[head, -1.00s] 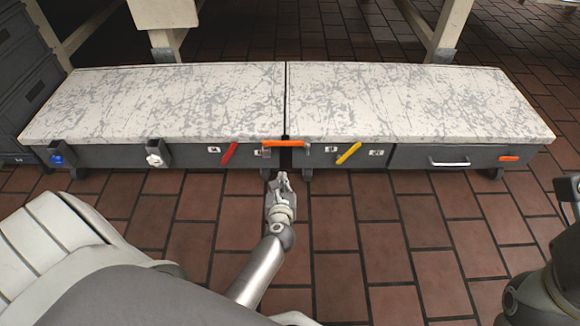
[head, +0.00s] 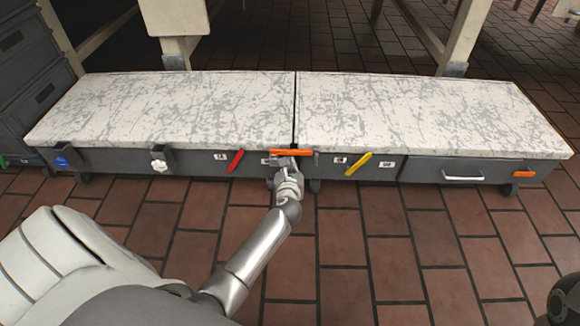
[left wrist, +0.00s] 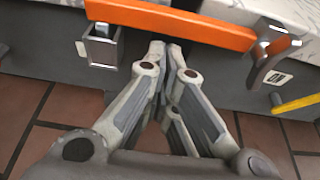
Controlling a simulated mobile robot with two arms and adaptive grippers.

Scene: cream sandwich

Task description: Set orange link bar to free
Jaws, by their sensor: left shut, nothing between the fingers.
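The orange link bar (head: 291,152) spans the gap between the two low grey benches at their front faces. In the left wrist view the bar (left wrist: 180,20) crosses the top of the picture, with its left part over a metal bracket (left wrist: 101,47) and its right end at a grey pivot piece (left wrist: 268,52). My left gripper (head: 286,164) is just below and in front of the bar in the head view. In the left wrist view its fingers (left wrist: 165,45) are shut and empty, with tips just below the bar; I cannot tell whether they touch it. My right gripper is not in view.
A red lever (head: 236,161) is left of the bar and a yellow lever (head: 358,164) right of it. A blue knob (head: 62,161), a white knob (head: 159,165) and a drawer handle (head: 463,177) line the front.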

